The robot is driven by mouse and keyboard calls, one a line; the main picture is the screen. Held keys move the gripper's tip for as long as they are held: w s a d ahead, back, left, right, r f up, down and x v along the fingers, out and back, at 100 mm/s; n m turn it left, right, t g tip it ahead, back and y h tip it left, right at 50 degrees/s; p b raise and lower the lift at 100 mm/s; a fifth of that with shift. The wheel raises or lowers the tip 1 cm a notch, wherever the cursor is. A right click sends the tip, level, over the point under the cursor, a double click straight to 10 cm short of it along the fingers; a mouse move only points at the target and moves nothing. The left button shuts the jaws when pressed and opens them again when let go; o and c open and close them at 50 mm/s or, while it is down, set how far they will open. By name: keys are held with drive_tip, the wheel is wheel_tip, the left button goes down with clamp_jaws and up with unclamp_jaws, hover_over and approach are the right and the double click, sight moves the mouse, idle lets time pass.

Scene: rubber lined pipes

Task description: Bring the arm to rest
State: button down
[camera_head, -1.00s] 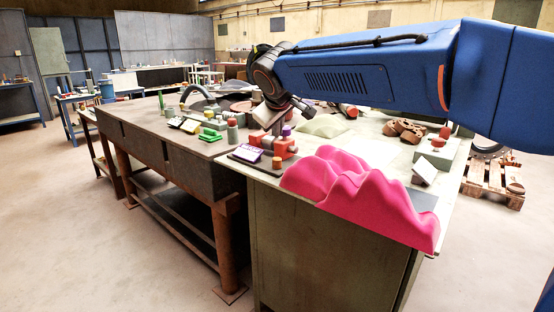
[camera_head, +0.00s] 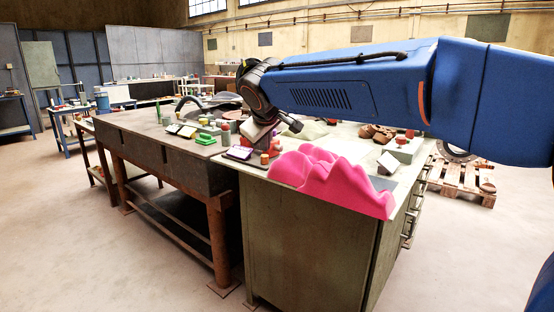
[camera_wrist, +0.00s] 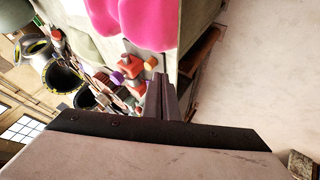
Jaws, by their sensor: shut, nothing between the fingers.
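My arm (camera_head: 350,85) reaches in blue from the right edge across the upper part of the head view. It ends in a dark wrist joint (camera_head: 256,88) above the benches. My gripper (camera_wrist: 164,97) shows in the wrist view with its two grey fingers together and nothing between them. The wrist view is turned on its side. In the head view the fingers are small and hard to make out against the clutter near the red clamp-like part. I cannot tell from these frames how far the fingers are from the things on the bench.
A bright pink wavy block (camera_head: 330,180) lies on the front of the green cabinet bench (camera_head: 300,235). A dark workbench (camera_head: 165,150) with small parts adjoins it on the left. A wooden pallet (camera_head: 462,183) is at the right. The floor in front is clear.

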drive_tip(key=s+d+f+m+g+h, duration=0.15)
drive_tip(key=s+d+f, duration=0.25)
drive_tip(key=s+d, duration=0.6)
drive_tip(key=s+d+f+m+g+y, duration=0.1)
drive_tip(key=s+d+f+m, duration=0.35)
drive_tip(key=d, duration=0.85)
drive_tip(key=s+d+f+m+g, duration=0.1)
drive_tip(key=s+d+f, duration=0.3)
drive_tip(key=s+f, duration=0.4)
drive_tip(key=s+d+f+m+g, duration=0.1)
drive_tip(key=s+d+f, duration=0.4)
drive_tip(key=s, duration=1)
wheel_tip(320, 180, down, 3)
drive_tip(key=shift+s+d+f+m, duration=0.1)
drive_tip(key=shift+s+d+m, duration=0.2)
drive_tip(key=shift+m, duration=0.6)
